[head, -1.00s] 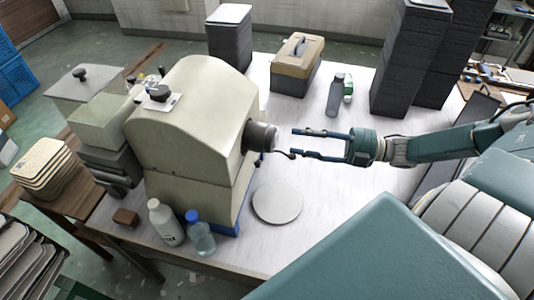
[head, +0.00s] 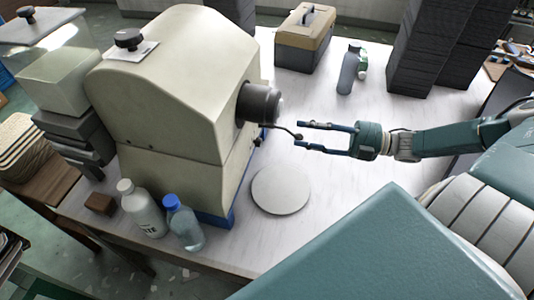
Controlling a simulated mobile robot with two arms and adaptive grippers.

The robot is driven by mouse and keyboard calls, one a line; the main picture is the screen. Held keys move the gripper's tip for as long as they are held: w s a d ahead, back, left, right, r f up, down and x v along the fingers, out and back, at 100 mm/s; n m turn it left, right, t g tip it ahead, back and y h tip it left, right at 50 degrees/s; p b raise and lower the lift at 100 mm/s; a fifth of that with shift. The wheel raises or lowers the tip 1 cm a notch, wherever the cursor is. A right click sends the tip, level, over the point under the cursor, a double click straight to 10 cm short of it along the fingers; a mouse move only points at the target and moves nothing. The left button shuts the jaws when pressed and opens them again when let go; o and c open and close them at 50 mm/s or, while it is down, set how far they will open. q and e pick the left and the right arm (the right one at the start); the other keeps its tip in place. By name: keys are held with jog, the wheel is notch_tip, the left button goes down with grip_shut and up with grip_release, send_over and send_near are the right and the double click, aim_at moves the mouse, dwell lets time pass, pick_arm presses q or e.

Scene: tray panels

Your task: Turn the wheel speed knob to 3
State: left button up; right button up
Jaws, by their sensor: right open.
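A big cream machine (head: 180,90) stands on the white table. A black knob (head: 128,39) sits on a pale plate on its top; another dark knob (head: 26,12) is on a grey panel at the far left. I cannot read any label or scale, so which is the wheel speed knob is unclear. A dark spindle (head: 258,106) sticks out of the machine's right side, with a thin lever (head: 283,130) below it. My right gripper (head: 298,135) is open beside the spindle, its fingertips near the lever's end; contact is unclear. My left gripper is out of view.
A round grey disc (head: 281,191) lies on the table. A white bottle (head: 142,208) and a blue-capped bottle (head: 184,224) stand at the front. A toolbox (head: 304,40), a grey bottle (head: 348,70) and dark stacks (head: 445,45) are behind. Bare table lies between.

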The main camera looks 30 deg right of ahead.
jog(key=b, duration=0.5)
send_near(257, 142)
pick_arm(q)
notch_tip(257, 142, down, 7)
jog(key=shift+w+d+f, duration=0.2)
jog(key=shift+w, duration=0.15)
pick_arm(e)
jog(key=f+x, duration=0.1)
jog(key=x, duration=0.6)
jog(key=shift+w+d, duration=0.2)
jog(key=shift+w, duration=0.3)
grip_shut()
